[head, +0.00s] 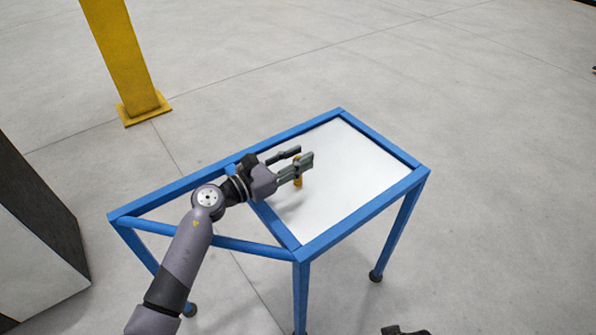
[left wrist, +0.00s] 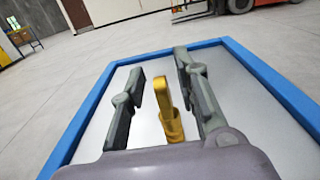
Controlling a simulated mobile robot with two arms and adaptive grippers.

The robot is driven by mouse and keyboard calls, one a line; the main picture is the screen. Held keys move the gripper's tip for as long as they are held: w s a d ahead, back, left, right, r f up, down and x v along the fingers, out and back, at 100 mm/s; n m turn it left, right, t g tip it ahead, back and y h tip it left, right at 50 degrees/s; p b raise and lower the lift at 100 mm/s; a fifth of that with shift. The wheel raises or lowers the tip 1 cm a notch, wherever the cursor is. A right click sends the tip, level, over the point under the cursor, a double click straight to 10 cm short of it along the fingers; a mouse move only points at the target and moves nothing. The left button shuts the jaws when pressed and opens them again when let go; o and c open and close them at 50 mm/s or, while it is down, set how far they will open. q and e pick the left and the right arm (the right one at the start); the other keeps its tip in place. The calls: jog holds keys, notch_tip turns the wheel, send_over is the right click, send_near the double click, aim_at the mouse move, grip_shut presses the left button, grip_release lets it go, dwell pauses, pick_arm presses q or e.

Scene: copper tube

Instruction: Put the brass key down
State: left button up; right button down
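The brass key (head: 298,184) is a yellow, upright piece over the white tabletop (head: 350,165) of a blue-framed table. It also shows in the left wrist view (left wrist: 170,122), between the two fingers. My left gripper (head: 305,155) reaches over the table from the left. In the left wrist view its fingers (left wrist: 168,75) are apart, with a gap on each side of the key. In the head view the near finger hides the key's middle. I cannot tell whether the key's lower end touches the tabletop. A dark part, perhaps my right gripper (head: 404,330), shows at the bottom edge.
The table's blue rim (head: 365,210) surrounds the white top, which is bare around the key. The table's left part is an open frame. A yellow post (head: 125,55) stands at the back left and a dark-and-white box (head: 35,240) at the left. The floor is clear to the right.

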pick_arm(q)
grip_shut()
dwell(0.6)
